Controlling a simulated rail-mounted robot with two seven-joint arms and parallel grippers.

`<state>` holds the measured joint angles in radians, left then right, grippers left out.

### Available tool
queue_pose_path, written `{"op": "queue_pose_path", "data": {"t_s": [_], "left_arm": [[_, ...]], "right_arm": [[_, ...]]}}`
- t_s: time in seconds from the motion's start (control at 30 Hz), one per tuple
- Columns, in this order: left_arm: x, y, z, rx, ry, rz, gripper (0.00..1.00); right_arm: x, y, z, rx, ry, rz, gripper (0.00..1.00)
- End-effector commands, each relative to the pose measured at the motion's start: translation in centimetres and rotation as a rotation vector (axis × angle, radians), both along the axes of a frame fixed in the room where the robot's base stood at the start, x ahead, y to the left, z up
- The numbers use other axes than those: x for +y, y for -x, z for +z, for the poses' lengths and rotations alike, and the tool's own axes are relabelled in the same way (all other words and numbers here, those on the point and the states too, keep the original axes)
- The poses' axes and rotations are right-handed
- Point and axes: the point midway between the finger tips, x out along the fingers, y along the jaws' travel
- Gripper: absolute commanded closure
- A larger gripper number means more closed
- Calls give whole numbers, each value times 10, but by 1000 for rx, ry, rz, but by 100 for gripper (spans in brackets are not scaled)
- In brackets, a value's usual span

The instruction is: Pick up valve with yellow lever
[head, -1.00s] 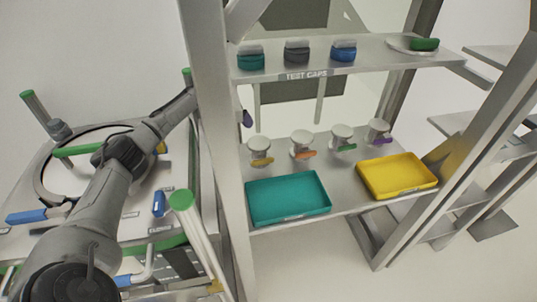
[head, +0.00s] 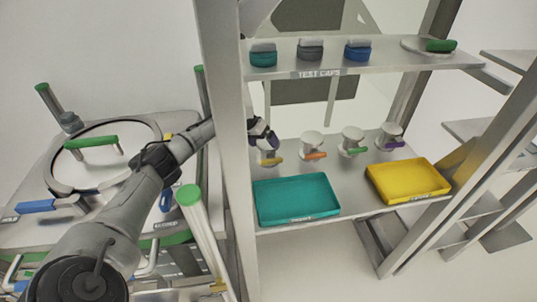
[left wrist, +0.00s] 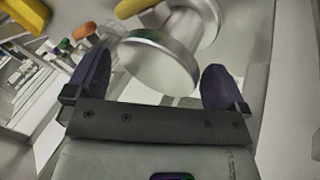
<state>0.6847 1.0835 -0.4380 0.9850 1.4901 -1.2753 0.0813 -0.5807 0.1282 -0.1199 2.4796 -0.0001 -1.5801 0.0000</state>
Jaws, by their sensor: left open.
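The valve with the yellow lever (head: 271,160) stands at the left end of a row of valves on the middle shelf. My left gripper (head: 264,138) reaches past the rack's left post and is at this valve, hiding much of its white body. In the left wrist view, the valve's round metal body (left wrist: 162,62) lies between the two dark purple fingers of the open gripper (left wrist: 155,76), with visible gaps beside it. The yellow lever (left wrist: 136,8) shows beyond it at the top edge. My right gripper is not in view.
Valves with orange (head: 314,155), green (head: 354,151) and purple (head: 393,145) levers stand to the right. A teal tray (head: 297,199) and a yellow tray (head: 408,181) lie in front. The upper shelf (head: 385,61) is above; the rack post (head: 222,120) is close to my arm.

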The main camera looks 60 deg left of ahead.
Motion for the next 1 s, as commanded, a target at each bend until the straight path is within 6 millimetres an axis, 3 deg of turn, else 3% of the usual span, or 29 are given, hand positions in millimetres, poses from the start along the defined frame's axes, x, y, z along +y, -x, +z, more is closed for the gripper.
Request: {"op": "queue_pose_path", "data": {"t_s": [0.17, 0.43, 1.0], "left_arm": [[-6, -10, -20, 0, 1, 1, 0], [-6, -11, -22, -1, -2, 0, 1], [-6, -10, -22, 0, -1, 0, 56]], "right_arm": [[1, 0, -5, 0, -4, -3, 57], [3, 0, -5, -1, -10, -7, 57], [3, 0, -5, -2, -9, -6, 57]]}}
